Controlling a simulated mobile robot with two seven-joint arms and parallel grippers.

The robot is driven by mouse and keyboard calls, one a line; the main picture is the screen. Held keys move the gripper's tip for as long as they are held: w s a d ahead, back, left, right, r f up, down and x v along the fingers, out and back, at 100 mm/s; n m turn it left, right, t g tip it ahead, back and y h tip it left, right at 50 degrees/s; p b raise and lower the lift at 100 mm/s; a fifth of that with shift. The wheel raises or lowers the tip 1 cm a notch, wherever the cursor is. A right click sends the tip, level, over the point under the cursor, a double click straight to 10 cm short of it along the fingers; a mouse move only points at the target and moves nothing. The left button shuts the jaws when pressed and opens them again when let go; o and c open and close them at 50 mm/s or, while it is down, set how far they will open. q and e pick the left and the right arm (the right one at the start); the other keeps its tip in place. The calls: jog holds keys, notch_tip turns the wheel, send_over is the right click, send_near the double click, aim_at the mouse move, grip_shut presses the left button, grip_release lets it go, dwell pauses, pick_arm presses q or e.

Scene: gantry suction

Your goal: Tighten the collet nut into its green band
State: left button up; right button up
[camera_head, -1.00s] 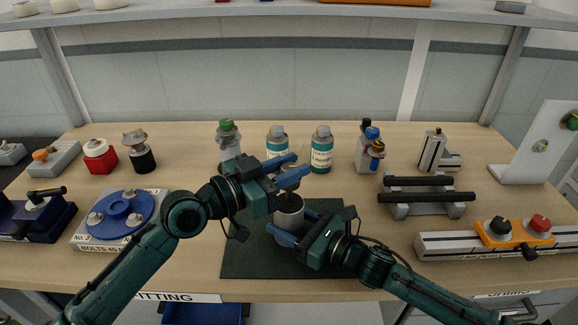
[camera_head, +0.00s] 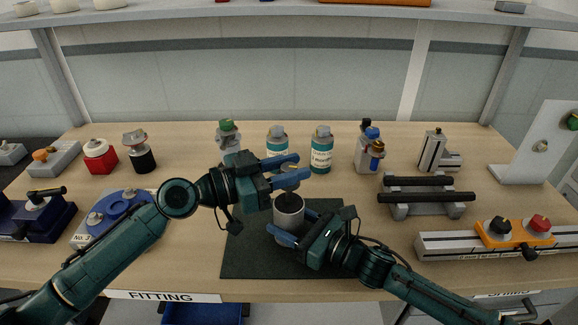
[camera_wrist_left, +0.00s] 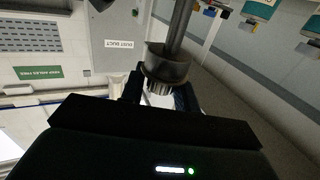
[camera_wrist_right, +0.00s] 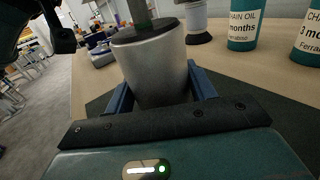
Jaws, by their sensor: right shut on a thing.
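A grey metal cylinder (camera_head: 289,212) with a dark top stands over the dark mat. My right gripper (camera_head: 291,229) is shut around its sides; the right wrist view shows the cylinder (camera_wrist_right: 155,68) between both fingers, with a grey-green post (camera_wrist_right: 140,12) above its dark top. My left gripper (camera_head: 290,170) is just above the cylinder, its blue fingers apart. In the left wrist view a dark ribbed collar (camera_wrist_left: 166,66), seemingly the collet nut, lies at the fingers on a dark shaft (camera_wrist_left: 179,25). I cannot tell whether the fingers touch it.
The dark mat (camera_head: 245,260) lies under the cylinder. Two labelled bottles (camera_head: 321,150) stand behind the left gripper. A black-barred stand (camera_head: 428,211) is to the right, with an orange button box (camera_head: 515,235) further right. A blue round flange (camera_head: 125,212) is left, behind my left arm.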

pick_arm(q)
jog(key=o, duration=0.3)
jog(key=v, duration=1.2)
pick_arm(e)
jog(key=o, duration=1.7)
jog(key=shift+c, duration=0.2)
jog(key=shift+d, duration=0.1)
